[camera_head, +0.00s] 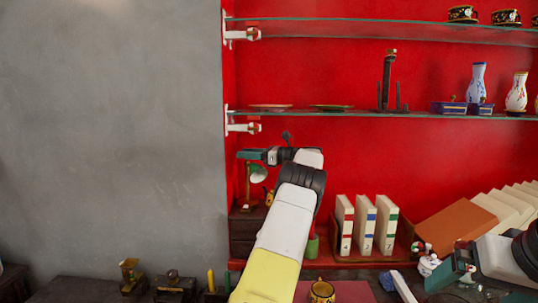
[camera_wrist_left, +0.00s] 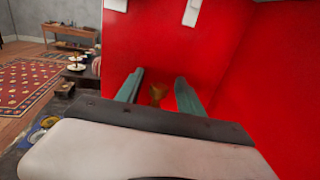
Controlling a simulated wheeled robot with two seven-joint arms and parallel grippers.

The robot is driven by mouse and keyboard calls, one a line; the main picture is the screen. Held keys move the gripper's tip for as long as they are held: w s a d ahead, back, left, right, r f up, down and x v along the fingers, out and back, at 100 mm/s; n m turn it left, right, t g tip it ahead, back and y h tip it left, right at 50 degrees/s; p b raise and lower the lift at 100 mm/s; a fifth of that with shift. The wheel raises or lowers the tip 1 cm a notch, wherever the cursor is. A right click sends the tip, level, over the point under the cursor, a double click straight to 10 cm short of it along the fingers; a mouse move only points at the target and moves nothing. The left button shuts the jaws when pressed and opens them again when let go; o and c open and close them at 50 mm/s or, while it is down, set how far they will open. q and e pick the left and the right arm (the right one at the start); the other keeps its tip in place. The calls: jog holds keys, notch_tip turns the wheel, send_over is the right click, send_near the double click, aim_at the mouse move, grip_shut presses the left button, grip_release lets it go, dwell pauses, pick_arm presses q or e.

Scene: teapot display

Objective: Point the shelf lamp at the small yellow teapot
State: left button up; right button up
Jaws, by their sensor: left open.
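Three white binders (camera_head: 365,228) stand right of my left arm. A yellow patterned pot or mug (camera_head: 322,292) sits on a red mat at the front. Glass shelves (camera_head: 350,113) with vases and plates hang above. A dark box (camera_head: 245,222) is below the lamp.

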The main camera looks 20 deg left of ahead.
pick_arm(q)
jog(key=w+d, duration=0.1)
jog(key=d, duration=0.6)
jog(key=shift+d, duration=0.4)
jog(key=shift+w, duration=0.1)
jog(key=shift+c, duration=0.5)
